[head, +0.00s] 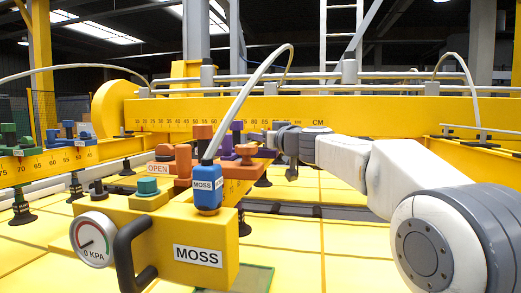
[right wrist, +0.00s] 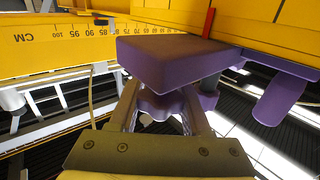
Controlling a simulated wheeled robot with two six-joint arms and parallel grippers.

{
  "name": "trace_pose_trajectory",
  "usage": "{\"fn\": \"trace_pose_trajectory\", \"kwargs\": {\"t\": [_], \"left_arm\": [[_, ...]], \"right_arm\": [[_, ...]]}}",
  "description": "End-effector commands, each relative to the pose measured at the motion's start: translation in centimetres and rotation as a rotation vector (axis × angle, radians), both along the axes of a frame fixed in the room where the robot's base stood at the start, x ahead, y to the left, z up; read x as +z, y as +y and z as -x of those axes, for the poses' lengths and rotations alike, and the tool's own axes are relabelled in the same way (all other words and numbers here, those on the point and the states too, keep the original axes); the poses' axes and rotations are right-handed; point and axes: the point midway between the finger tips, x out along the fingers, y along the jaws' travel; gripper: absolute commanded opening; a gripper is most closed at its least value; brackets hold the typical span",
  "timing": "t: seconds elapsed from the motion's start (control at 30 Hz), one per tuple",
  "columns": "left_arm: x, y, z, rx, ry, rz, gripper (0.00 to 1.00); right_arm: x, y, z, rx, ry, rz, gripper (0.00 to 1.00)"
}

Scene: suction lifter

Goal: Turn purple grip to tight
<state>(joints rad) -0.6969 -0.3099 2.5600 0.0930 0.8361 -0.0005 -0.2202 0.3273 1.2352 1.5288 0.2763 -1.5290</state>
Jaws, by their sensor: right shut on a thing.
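My right gripper (right wrist: 162,112) is shut on the purple grip, with a finger on each side of the rounded part. My right arm reaches in from the right in the head view, and the gripper (head: 270,140) meets the purple part there. Any tight marking is not readable. My left gripper is not in view.
A yellow MOSS box (head: 150,235) with a gauge (head: 92,240) reading near 0 kPa and a black handle stands in front. A blue MOSS block (head: 207,188) with a white hose is close to the grip. A yellow ruled beam (head: 400,110) runs behind.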

Motion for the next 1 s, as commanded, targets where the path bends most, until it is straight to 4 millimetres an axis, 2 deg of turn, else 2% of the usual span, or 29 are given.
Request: {"fn": "trace_pose_trajectory", "kwargs": {"t": [0.03, 0.1, 0.4, 0.63, 1.0], "left_arm": [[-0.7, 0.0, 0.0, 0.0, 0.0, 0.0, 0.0], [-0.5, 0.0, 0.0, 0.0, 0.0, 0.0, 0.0], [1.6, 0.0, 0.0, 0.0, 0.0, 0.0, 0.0], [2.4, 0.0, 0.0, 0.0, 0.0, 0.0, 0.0], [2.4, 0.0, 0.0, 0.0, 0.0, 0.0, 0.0]], "right_arm": [[-0.7, 0.3, 0.0, -0.033, 0.004, 0.003, 0.0], [-0.5, 0.1, -0.1, -0.088, 0.006, 0.004, 0.0], [-0.2, -0.5, -0.4, -0.263, 0.01, 0.003, 0.0], [-0.3, -0.8, -0.4, -0.322, 0.006, 0.001, 0.0], [-0.4, -0.9, -0.4, -0.336, 0.002, 0.0, 0.0]]}}
